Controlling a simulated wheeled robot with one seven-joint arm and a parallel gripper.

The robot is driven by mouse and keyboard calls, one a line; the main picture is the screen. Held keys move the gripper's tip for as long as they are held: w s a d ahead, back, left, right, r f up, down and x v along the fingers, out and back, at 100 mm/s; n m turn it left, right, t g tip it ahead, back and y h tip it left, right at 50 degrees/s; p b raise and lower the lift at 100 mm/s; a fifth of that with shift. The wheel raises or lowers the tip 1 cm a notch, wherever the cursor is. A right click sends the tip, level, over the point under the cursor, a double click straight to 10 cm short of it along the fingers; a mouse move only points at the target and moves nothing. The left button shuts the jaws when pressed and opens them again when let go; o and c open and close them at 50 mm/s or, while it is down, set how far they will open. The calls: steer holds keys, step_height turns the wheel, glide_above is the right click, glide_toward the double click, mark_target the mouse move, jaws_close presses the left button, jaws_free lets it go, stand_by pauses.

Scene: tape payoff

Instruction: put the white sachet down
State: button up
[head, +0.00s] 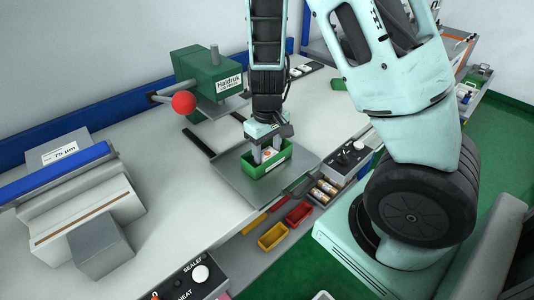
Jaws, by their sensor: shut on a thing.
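My gripper (265,148) points down over a small green open bin (287,155). Its fingers reach down into the bin's opening. It is shut on the white sachet (268,153), of which a small pale part with a red-orange mark shows between the fingers. The bin stands on a grey metal plate (228,176) on the pale worktop. The near wall of the bin hides the lower part of its inside, so I cannot tell whether the sachet touches the bottom.
A green machine labelled Haldruk (205,75) with a red ball knob (184,103) stands behind. A sealer with a blue bar (55,172) is at the left. Yellow (273,236) and red (299,213) bins sit along the front edge. The worktop between is clear.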

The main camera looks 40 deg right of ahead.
mark_target(267, 154)
steer(key=shift+f, duration=0.45)
steer(key=shift+f, duration=0.1)
steer(key=o, duration=1)
step_height(267, 154, up, 12)
steer(key=p, duration=0.2)
steer(key=s+a+r+n+y, duration=0.1)
steer(key=s+a+r+n, duration=0.15)
steer(key=a, duration=0.45)
steer(key=s+a+r+n, duration=0.1)
steer(key=s+a, duration=0.2)
steer(key=a, duration=0.4)
steer(key=s+a+n, duration=0.1)
steer(key=s+a, duration=0.1)
steer(key=s, duration=0.2)
steer(key=s+a+r+n, duration=0.1)
steer(key=s+a, duration=0.2)
steer(key=s, duration=0.1)
steer(key=s+a+r+n, duration=0.1)
steer(key=s+a+n, duration=0.1)
steer(key=s+a, duration=0.1)
steer(key=shift+s+a+r, duration=0.1)
steer(key=shift+s+a, duration=0.15)
steer(key=shift+s, duration=0.35)
